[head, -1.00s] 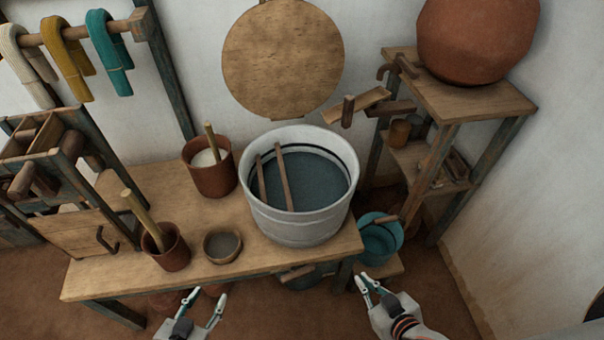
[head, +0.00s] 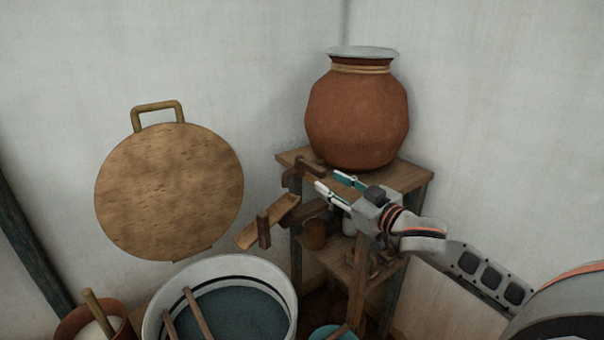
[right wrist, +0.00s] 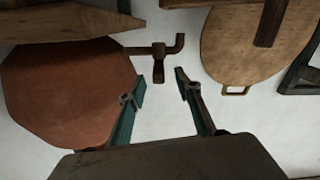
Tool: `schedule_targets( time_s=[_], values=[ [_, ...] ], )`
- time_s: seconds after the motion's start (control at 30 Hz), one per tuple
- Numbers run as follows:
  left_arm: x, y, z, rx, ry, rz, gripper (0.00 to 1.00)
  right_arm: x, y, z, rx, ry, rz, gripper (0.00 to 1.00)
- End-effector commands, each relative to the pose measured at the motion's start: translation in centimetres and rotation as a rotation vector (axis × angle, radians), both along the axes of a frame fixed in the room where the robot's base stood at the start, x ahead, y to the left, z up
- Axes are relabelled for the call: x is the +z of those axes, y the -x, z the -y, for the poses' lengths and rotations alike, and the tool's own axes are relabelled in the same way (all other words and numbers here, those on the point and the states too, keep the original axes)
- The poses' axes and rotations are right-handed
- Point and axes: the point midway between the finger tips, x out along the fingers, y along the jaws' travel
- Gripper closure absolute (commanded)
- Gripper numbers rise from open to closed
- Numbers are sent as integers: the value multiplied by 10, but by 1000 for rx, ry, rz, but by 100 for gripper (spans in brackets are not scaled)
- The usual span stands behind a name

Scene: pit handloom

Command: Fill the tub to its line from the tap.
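The white tub (head: 152,318) stands at the bottom of the head view with a dark line inside its wall. Its blue-grey water (head: 240,318) lies below that line, and two sticks cross the tub. A wooden tap (head: 308,165) sticks out low on the clay pot (head: 358,115); I see no stream from it. My right gripper (head: 328,180) is open and empty, just in front of the tap. In the right wrist view the tap (right wrist: 158,50) lies beyond the open fingertips (right wrist: 160,82), its stubby handle lined up with the gap. My left gripper is out of view.
A wooden chute (head: 275,215) lies between tap and tub, with a short upright peg beside it. The pot stands on a wooden shelf stand (head: 408,178) holding small cups. A round board (head: 170,190) hangs on the wall. A brown pot with a stick (head: 78,322) is left of the tub.

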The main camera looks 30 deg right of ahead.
Motion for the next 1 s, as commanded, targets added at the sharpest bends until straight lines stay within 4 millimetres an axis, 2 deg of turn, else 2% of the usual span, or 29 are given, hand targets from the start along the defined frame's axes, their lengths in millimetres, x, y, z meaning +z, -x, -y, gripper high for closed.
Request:
schedule_targets(
  time_s=[0.1, 0.27, 0.7, 1.0],
  values=[
    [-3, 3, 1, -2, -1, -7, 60, 10, -4, 2, 1, -3, 13, 66],
    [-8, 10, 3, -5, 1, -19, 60, 10, -17, 1, 0, -3, 13, 66],
    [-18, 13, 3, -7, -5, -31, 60, 8, -67, -3, 0, -2, 11, 66],
    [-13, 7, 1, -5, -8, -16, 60, 8, -79, -4, 0, -2, 10, 66]
  ],
)
